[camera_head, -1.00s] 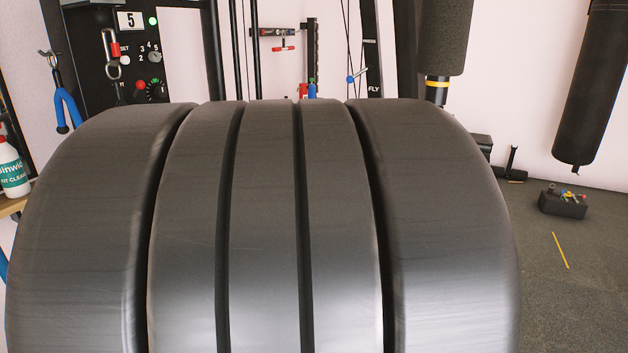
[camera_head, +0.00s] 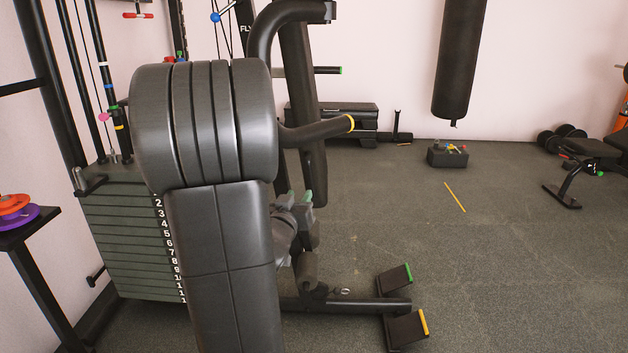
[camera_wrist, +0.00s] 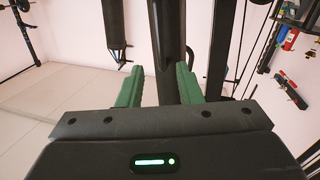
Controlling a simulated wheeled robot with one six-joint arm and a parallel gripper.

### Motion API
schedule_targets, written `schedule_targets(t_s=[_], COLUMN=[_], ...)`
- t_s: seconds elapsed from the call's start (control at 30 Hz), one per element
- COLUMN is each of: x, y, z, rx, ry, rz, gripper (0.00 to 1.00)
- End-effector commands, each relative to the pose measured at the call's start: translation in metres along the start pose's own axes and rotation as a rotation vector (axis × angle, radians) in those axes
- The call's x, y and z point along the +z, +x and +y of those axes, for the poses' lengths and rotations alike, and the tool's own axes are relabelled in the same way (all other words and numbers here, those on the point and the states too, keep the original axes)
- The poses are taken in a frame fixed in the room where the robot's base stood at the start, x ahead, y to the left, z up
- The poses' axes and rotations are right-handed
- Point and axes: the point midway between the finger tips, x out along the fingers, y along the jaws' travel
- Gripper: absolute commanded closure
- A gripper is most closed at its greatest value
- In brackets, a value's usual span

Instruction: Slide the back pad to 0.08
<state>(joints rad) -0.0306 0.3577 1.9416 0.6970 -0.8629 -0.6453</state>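A tall dark padded slab (camera_head: 308,150), which looks like the back pad, stands on the gym machine, right of the large grey arm part that is mine. No position scale for it is readable. My gripper (camera_head: 299,197) is low in front of the slab, partly hidden by my arm. In the wrist view my gripper (camera_wrist: 158,85) has its two green fingers wide apart with nothing held. A dark upright part (camera_wrist: 167,50) of the machine shows beyond the gap between them. I cannot tell whether the fingers touch it.
A numbered weight stack (camera_head: 120,240) stands at left, near a small table with coloured discs (camera_head: 16,208). A curved handle (camera_head: 320,130) juts right from the machine. Foot plates (camera_head: 405,327) sit low in front. A punching bag (camera_head: 460,60) hangs behind. The floor at right is mostly clear.

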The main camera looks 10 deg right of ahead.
Motion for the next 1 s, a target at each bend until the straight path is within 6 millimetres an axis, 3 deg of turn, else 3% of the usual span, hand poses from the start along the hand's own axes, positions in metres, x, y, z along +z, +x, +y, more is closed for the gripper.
schedule_targets(t_s=[0.5, 0.7, 1.0], x=[0.002, 0.001, 0.0], y=[0.102, 0.121, 0.125], z=[0.001, 0.0, 0.0], rx=[0.0, -0.001, -0.002], ry=[0.0, 0.001, 0.0], rz=[0.0, -0.002, -0.001], gripper=[0.68, 0.68, 0.68])
